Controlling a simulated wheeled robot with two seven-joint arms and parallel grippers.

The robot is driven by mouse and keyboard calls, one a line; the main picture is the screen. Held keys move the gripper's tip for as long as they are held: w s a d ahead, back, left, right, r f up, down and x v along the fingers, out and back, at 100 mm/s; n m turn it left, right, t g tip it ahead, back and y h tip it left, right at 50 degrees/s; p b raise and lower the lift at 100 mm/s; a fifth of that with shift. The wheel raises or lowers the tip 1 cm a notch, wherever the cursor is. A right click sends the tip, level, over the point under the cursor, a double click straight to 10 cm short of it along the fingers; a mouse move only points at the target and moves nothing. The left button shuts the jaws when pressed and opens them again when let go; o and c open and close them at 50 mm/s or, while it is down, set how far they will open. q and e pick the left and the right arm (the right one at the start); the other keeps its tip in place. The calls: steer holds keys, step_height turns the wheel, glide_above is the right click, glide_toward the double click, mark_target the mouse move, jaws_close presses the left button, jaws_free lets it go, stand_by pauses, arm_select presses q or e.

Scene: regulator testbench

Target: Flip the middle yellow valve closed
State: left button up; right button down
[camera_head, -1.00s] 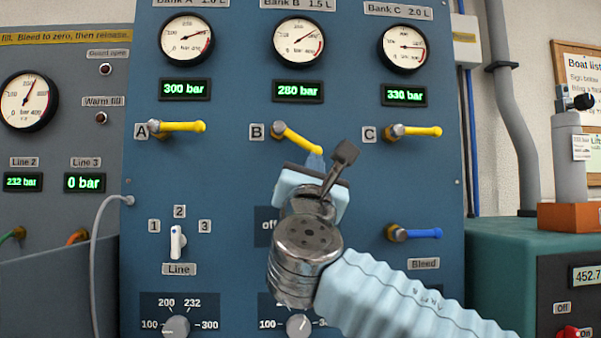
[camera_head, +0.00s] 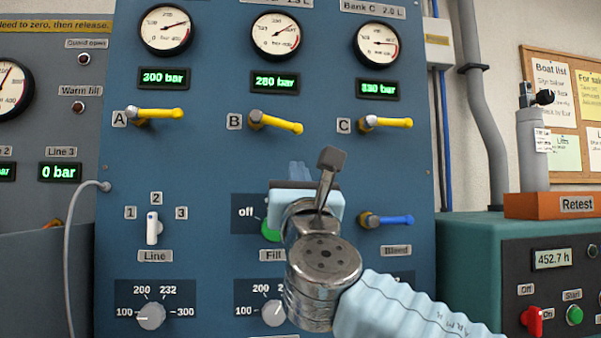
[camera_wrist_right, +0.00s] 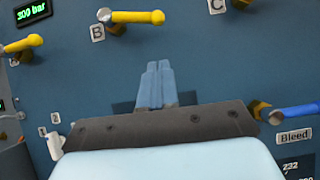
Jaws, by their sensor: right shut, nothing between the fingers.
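The middle yellow valve B (camera_head: 275,122) has its lever pointing right, tilted slightly down in the head view. In the right wrist view the valve B lever (camera_wrist_right: 137,17) looks nearly level, above the fingers. Yellow valve A (camera_head: 154,113) and yellow valve C (camera_head: 387,122) flank it, with levers pointing right. My right gripper (camera_head: 298,170) is below valve B, apart from it. Its blue fingers (camera_wrist_right: 159,82) are shut with nothing between them. My left gripper is out of view.
A blue bleed valve (camera_head: 388,220) is right of my right gripper. The Fill switch (camera_head: 271,232) is partly hidden behind my gripper. A white Line switch (camera_head: 153,228) sits lower left. A teal box (camera_head: 470,222) stands at the right.

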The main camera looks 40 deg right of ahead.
steer(key=b+v, duration=0.1)
steer(key=v, duration=0.6)
steer(key=shift+a, duration=0.1)
